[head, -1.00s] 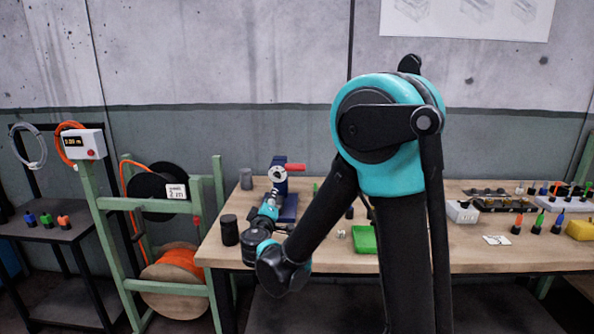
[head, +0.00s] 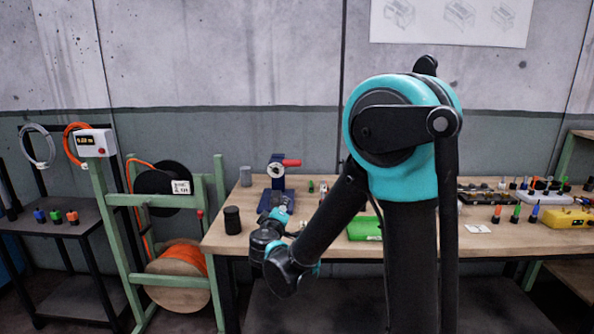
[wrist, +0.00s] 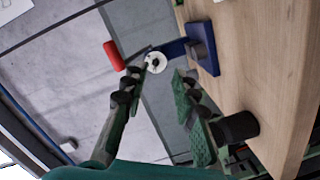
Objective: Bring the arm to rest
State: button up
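My gripper (wrist: 163,64) shows in the wrist view with its two dark green padded fingers apart and nothing between them. Beyond the fingertips is a blue bench press (wrist: 203,48) with a round white face and a red handle. In the head view my arm (head: 330,222) is bent, its elbow high and its forearm reaching down to the left. The wrist hangs at the bench's front left edge. The blue press (head: 277,172) stands behind it on the bench. The fingers are mostly hidden in the head view.
A dark side table (head: 60,229) is at far left.

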jog(key=s+d+f+m+g+h, duration=0.1)
jog(key=s+d+f+m+g, duration=0.3)
jog(key=d, duration=0.7)
jog(key=s+d+f+m+g+h, duration=0.25)
jog(key=s+d+f, duration=0.25)
jog(key=d, duration=0.6)
jog(key=s+d+f+m+g+y, duration=0.1)
jog(key=s+f+m+g+y, duration=0.1)
jog(key=s, duration=0.6)
jog(key=s+d+f+m+g+y, duration=0.1)
jog(key=s+f+m+g+y, duration=0.1)
jog(key=s+f, duration=0.5)
jog(key=shift+s+g+y, duration=0.75)
jog(key=shift+s+g, duration=0.3)
